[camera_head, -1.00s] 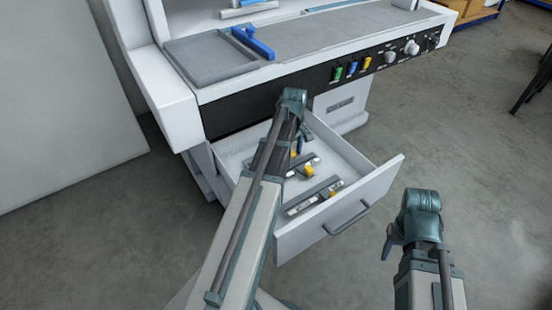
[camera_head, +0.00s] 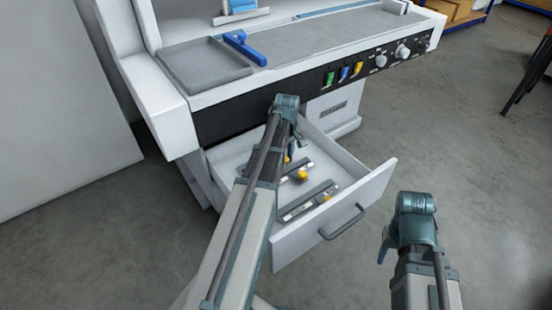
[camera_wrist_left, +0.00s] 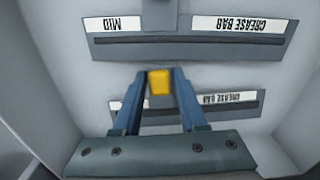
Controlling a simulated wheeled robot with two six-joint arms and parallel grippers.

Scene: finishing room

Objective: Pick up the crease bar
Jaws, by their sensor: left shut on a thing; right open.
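In the left wrist view, the blue fingers of my left gripper (camera_wrist_left: 159,75) are shut on a yellow knob (camera_wrist_left: 159,84). A flat grey crease bar (camera_wrist_left: 232,98) with white labels lies behind the fingers, in line with the knob; the fingers partly cover it. In the head view my left gripper (camera_head: 299,142) is low over the open drawer, and my arm hides much of its left part. My right gripper (camera_head: 384,250) is open and empty, in front of the drawer to the right.
The drawer (camera_head: 355,205) is pulled out below the bench. Another bar (camera_wrist_left: 190,40), labelled MID and CREASE BAR, lies at the top of the wrist view. In the head view a bar with a yellow knob (camera_head: 326,197) lies near the drawer front. A blue tool (camera_head: 245,47) rests on the bench.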

